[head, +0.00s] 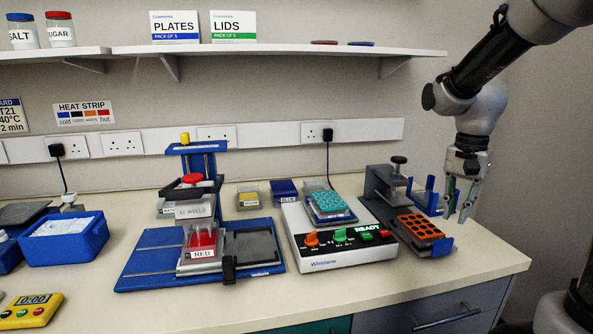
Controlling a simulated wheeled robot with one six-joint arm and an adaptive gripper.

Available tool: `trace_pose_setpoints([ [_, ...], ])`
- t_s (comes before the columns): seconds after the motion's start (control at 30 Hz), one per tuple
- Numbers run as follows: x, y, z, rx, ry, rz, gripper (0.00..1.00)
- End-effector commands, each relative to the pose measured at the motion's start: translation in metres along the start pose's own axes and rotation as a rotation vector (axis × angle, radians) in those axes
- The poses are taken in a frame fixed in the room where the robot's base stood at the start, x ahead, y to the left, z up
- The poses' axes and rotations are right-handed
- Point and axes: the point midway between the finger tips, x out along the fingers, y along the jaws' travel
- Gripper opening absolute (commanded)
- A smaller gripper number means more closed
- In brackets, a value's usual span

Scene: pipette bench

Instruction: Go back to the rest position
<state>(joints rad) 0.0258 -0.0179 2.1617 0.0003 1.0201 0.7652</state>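My gripper (460,215) hangs from my arm at the right of the head view, fingers pointing down. The fingers are apart with nothing seen between them. It is above the right end of the bench, close to a blue holder (424,200) and the dark block with orange-rimmed holes (418,227). I cannot tell its exact height over the bench.
A grey clamp stand (385,180) and a white READY machine (335,250) with a teal plate (328,203) stand left of my gripper. Further left are a blue pipette station (150,262) and a blue tub (62,248). A shelf (290,50) runs above.

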Motion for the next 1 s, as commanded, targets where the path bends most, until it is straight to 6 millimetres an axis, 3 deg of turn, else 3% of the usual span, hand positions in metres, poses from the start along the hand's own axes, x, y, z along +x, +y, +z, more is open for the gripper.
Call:
trace_pose_setpoints([
  [0.2,-0.015,0.044,0.049,-0.477,0.072,-0.043,0.18],
  [0.4,-0.027,0.086,0.095,-0.764,0.206,-0.087,0.18],
  [0.6,-0.038,0.108,0.12,-0.78,0.327,-0.137,0.18],
  [1.0,-0.049,0.11,0.122,-0.778,0.376,-0.158,0.18],
])
